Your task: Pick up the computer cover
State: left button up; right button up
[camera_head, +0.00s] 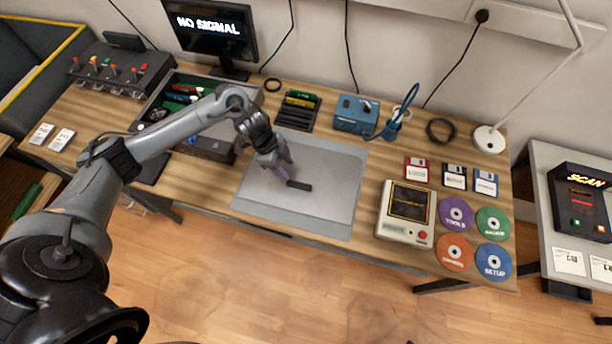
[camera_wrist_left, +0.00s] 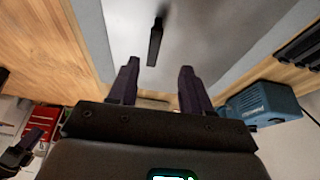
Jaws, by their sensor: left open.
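A small dark bar (camera_head: 299,185) lies on the grey mat (camera_head: 335,210) in the middle of the table. It also shows in the left wrist view (camera_wrist_left: 156,45), just beyond the fingertips. I cannot tell for sure whether this bar is the computer cover. My left gripper (camera_head: 282,172) is over the mat, just left of the bar. In the left wrist view my left gripper (camera_wrist_left: 158,68) is open, with nothing between its two fingers, and the bar lines up with the gap. My right gripper is not in view.
A beige device (camera_head: 405,213), floppy disks (camera_head: 455,177) and several coloured discs (camera_head: 455,215) stand or lie right of the mat. A blue box (camera_head: 356,114) and a dark tray (camera_head: 297,110) are behind it. A toolbox (camera_head: 205,150) is left. The mat around the bar is clear.

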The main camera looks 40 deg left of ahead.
aim_at(298, 184)
pick_arm(q)
jog(key=x, duration=0.3)
jog(key=shift+d+f, duration=0.2)
jog(key=shift+s+d+b+x, duration=0.1)
jog(key=shift+d+b+x, duration=0.05)
jog(key=shift+x, duration=0.65)
jog(key=shift+s+d+b+x, duration=0.15)
jog(key=shift+b+x, duration=0.05)
jog(key=shift+x, duration=0.55)
jog(key=shift+s+d+b+x, duration=0.1)
jog(key=shift+d+b+x, duration=0.05)
jog(key=shift+x, duration=0.65)
jog(key=shift+w+d+f, duration=0.1)
jog(key=shift+w+f, duration=0.05)
jog(key=shift+f, duration=0.1)
jog(key=shift+r, duration=0.1)
grip_shut()
